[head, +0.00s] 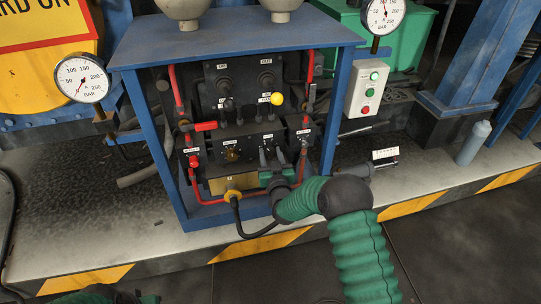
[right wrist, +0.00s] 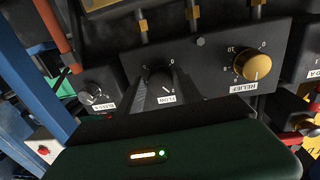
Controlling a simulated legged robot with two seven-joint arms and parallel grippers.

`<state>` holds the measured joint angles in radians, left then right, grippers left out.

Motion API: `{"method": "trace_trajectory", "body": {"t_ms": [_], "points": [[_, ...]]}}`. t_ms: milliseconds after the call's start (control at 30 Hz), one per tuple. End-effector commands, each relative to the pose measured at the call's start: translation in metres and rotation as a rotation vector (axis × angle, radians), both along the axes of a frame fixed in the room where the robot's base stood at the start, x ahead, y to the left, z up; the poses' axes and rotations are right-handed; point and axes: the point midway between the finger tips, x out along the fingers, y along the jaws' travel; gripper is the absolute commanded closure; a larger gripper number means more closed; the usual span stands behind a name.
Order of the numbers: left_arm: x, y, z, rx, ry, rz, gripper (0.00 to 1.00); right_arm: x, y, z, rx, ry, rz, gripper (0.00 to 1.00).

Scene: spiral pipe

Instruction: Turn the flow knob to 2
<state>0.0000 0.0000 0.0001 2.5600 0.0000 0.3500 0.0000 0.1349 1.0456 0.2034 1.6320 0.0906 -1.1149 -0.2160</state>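The flow knob (right wrist: 160,77) is a small dark knob on the black panel, above a white FLOW label (right wrist: 169,99) in the right wrist view. My right gripper (right wrist: 162,80) reaches the panel with its two dark fingers apart, one on each side of this knob. Contact with the knob is not clear. In the head view my right gripper (head: 272,156) is in front of the panel and its fingers hide the knob. The pointer's exact reading is too small to tell. Of my left arm, only a green and dark part shows at the bottom left of the head view; its fingertips are out of frame.
A brass relief knob (right wrist: 253,64) sits beside the flow knob, with another dark knob (right wrist: 97,94) on the other side. Red pipes (head: 174,92), a yellow ball handle (head: 277,99) and the blue frame (head: 152,150) crowd the panel. A hose (head: 237,215) hangs below.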

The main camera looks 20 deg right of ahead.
Motion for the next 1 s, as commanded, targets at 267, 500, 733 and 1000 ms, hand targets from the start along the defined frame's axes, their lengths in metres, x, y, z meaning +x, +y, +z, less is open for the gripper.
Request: {"method": "trace_trajectory", "body": {"t_ms": [267,500,733,1000], "points": [[0.0,0.0,0.0,0.0,0.0,0.0,0.64,0.0,0.0,0.0,0.0,0.0,0.0,0.95],[0.0,0.0,0.01,0.0,0.0,0.0,0.64,0.0,0.0,0.003,0.091,-0.001,-0.001,1.0],[0.0,0.0,0.011,0.0,0.0,0.0,0.64,-0.001,0.0,-0.001,0.17,-0.004,0.0,1.0],[0.0,0.0,0.011,0.0,0.0,0.0,0.64,0.0,0.0,-0.001,0.168,-0.004,-0.001,0.45]]}}
